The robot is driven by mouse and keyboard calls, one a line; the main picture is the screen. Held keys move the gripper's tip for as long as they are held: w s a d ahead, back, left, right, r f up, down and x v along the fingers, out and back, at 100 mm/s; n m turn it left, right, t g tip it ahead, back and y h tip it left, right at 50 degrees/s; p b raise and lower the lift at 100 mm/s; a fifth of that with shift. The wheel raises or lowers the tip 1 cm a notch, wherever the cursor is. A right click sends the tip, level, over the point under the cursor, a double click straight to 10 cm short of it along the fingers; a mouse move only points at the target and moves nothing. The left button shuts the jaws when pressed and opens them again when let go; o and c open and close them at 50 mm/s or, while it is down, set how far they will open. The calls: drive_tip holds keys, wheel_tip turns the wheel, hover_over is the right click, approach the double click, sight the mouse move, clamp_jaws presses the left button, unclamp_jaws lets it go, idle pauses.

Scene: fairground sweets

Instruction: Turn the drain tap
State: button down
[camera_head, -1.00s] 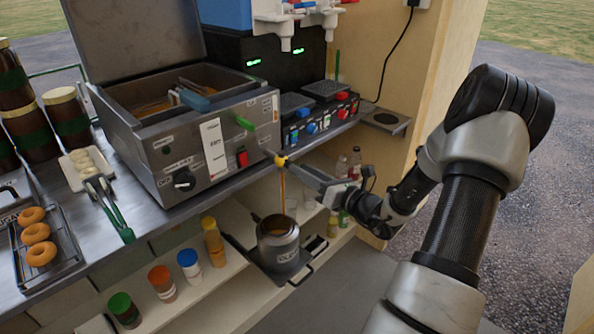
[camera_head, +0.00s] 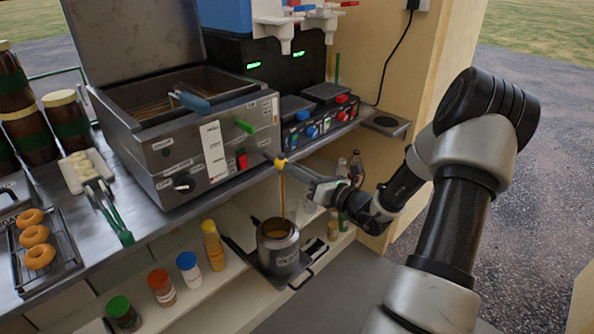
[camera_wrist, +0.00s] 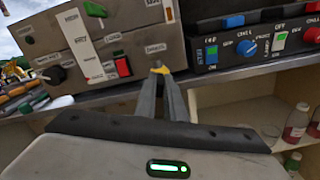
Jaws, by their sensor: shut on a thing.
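The drain tap (camera_head: 280,161) has a yellow handle and sits at the lower front right of the steel fryer (camera_head: 200,155). My gripper (camera_head: 290,167) is shut on the yellow handle, reaching in from the right. The wrist view also shows the yellow tap (camera_wrist: 160,69) between my fingertips. A thin brown stream of oil (camera_head: 282,190) falls from the tap into a steel pot (camera_head: 278,247) on the lower shelf. The pot is open and holds brown liquid. The fryer basin (camera_head: 165,105) shows a low brownish level, partly hidden by its front wall and a blue-handled tool.
A control box with coloured knobs (camera_head: 318,125) stands right of the fryer. Several capped bottles (camera_head: 189,268) line the lower shelf left of the pot. Doughnuts on a rack (camera_head: 36,240) and green-handled tongs (camera_head: 112,222) lie at the left.

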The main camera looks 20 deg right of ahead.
drive_tip(key=n+b, duration=0.1)
drive_tip(key=n, duration=0.2)
drive_tip(key=shift+a, duration=0.1)
drive_tip(key=shift+n, duration=0.7)
drive_tip(key=c, duration=1.8)
unclamp_jaws()
drive_tip(key=shift+c, duration=0.2)
drive_tip(key=shift+s, duration=0.1)
drive_tip(key=p+v, duration=0.2)
drive_tip(key=v, duration=1.5)
drive_tip(key=shift+s, duration=0.15)
drive_tip(key=shift+r, duration=0.1)
